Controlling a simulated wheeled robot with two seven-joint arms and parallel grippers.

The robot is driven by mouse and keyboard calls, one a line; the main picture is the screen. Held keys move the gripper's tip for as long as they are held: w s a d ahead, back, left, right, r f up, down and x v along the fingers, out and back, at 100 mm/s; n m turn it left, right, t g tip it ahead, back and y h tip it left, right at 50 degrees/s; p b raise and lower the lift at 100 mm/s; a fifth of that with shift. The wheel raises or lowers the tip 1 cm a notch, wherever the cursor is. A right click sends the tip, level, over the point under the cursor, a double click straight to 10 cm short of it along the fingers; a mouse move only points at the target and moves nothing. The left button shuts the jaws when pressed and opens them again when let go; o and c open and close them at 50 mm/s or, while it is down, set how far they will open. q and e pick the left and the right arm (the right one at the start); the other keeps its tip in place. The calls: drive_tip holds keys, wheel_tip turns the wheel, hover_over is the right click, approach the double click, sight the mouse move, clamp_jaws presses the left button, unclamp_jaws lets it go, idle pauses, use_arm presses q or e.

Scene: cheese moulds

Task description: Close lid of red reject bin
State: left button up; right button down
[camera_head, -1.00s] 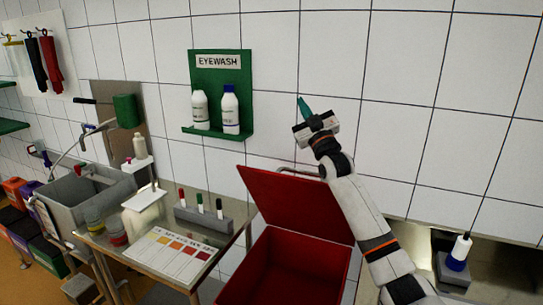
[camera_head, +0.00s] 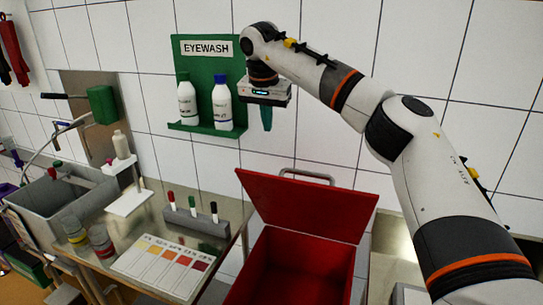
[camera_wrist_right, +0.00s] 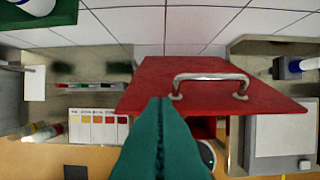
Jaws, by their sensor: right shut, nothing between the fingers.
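The red reject bin (camera_head: 296,270) stands in the lower middle of the head view, open at the top. Its red lid (camera_head: 305,207) is raised and leans back toward the tiled wall; a metal handle (camera_head: 307,175) sits on its far side. In the right wrist view the lid (camera_wrist_right: 150,88) and its handle (camera_wrist_right: 211,80) show beyond the fingers. My right gripper (camera_head: 266,126) is shut and empty, pointing down above and behind the lid's top left corner, apart from it. Its green fingers (camera_wrist_right: 162,110) are together in the wrist view. My left gripper is not in view.
A green eyewash shelf (camera_head: 212,129) with two bottles is close to my right gripper on the wall. A steel table (camera_head: 110,237) with a colour chart (camera_head: 163,265) and marker holder (camera_head: 196,220) stands left of the bin. A sink (camera_head: 60,205) is farther left.

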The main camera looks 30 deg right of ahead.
drive_tip(key=p+x, duration=0.1)
drive_tip(key=x, duration=0.2)
drive_tip(key=s+p+x, duration=0.1)
drive_tip(key=p+x, duration=0.1)
drive_tip(key=x, duration=0.1)
drive_tip(key=s+a+p+x, duration=0.1)
drive_tip(key=x, duration=0.3)
drive_tip(key=shift+f, duration=0.4)
drive_tip(key=shift+s+a+f+p, duration=0.3)
drive_tip(key=shift+s+a, duration=0.05)
drive_tip(key=shift+a, duration=0.05)
drive_tip(key=shift+f, duration=0.1)
